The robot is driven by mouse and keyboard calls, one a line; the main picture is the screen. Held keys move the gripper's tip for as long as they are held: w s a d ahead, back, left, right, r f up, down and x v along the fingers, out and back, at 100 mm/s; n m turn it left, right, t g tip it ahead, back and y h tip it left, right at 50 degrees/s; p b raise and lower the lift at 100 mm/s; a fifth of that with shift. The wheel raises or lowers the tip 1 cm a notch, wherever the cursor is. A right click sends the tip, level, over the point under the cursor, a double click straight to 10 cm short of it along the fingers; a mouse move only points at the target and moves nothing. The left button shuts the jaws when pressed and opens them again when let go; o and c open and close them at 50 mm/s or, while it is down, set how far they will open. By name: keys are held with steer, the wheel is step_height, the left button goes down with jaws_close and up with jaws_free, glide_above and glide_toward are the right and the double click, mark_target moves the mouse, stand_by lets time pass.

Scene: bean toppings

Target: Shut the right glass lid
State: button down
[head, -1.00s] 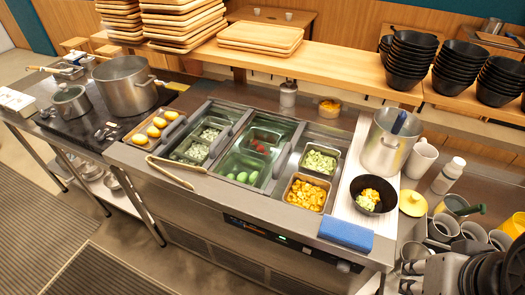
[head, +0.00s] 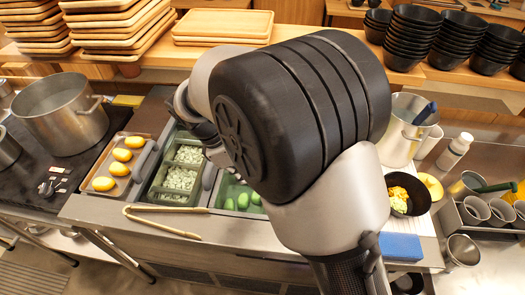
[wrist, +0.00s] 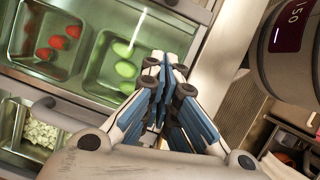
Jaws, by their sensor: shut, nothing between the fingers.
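My gripper (wrist: 163,75) is shut and empty in the wrist view, its blue-padded fingers together over the edge of the middle well. Greenish glass (wrist: 140,22) covers that well, with red and green toppings showing beneath it. A grey handle (wrist: 58,114) lies along the side between this well and the one with white cubes. In the head view my arm hides the gripper's fingertips, most of the middle well and the right well. I cannot tell from these views how far the right glass lid is open, or whether my fingers touch it.
Tongs (head: 165,222) lie on the counter's front edge. A tray of yellow items (head: 117,168) is at left. The wooden shelf behind holds stacked trays and bowls.

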steer(key=b+x, duration=0.4)
steer(key=x, duration=0.6)
steer(key=shift+d+f, duration=0.15)
steer(key=shift+f, duration=0.15)
steer(key=d, duration=0.1)
steer(key=d+b, duration=0.1)
steer(key=d, duration=0.1)
steer(key=shift+w+d+r, duration=0.15)
steer(key=shift+w+r, duration=0.1)
steer(key=shift+d, duration=0.25)
steer(key=d+p, duration=0.4)
steer(key=d, duration=1.7)
steer(key=shift+s, duration=0.35)
steer(key=shift+a, duration=0.1)
